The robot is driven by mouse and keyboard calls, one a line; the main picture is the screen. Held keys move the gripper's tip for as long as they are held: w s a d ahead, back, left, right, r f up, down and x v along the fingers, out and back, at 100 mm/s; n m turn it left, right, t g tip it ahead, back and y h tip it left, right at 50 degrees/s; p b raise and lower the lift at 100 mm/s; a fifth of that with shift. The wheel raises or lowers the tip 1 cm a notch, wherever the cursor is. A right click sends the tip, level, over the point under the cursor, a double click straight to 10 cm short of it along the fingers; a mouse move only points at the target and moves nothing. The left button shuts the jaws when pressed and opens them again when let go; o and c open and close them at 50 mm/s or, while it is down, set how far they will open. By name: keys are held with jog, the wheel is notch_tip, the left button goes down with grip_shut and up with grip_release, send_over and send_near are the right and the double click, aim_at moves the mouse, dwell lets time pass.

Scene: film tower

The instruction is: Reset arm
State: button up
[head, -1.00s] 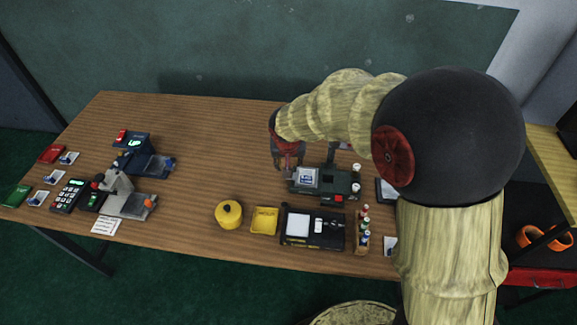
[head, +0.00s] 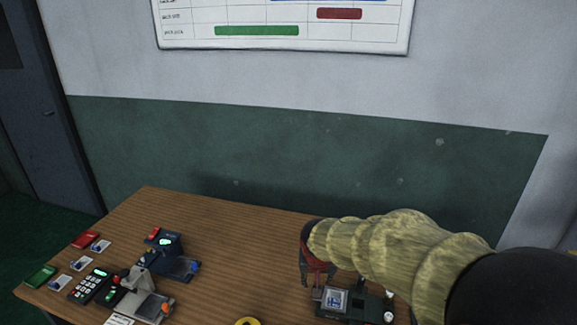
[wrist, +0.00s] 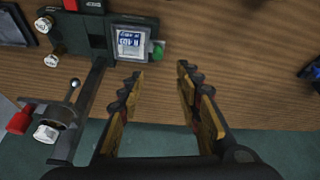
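My gripper (wrist: 157,85) is open in the wrist view, its two fingers apart with only bare table between them. In the head view my gripper (head: 317,282) hangs over the table beside a dark green device (head: 363,306) with a small square display (head: 335,299). The same device shows at the upper left of the wrist view (wrist: 90,35), with its display (wrist: 131,43) left of the fingertips. Nothing is held. My arm reaches in from the right of the head view.
The wooden table (head: 230,240) has free room in its middle. At its left stand a blue device (head: 170,258), a grey device (head: 148,303), a keypad (head: 91,284), a red item (head: 86,239) and a green item (head: 40,276). A wall chart (head: 290,25) hangs behind.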

jog(key=s+d+f+n+g, duration=0.1)
jog(key=s+f+n+g, duration=0.1)
jog(key=s, duration=0.4)
jog(key=s+d+r+t, duration=0.1)
jog(key=s+d+r, duration=0.2)
jog(key=s+r, duration=0.5)
jog(key=s+d+r+t+y, duration=0.1)
jog(key=s+d+r, duration=0.3)
jog(key=s+r, duration=0.4)
jog(key=s+t, duration=0.1)
jog(key=s, duration=0.4)
jog(key=shift+s+m, duration=0.3)
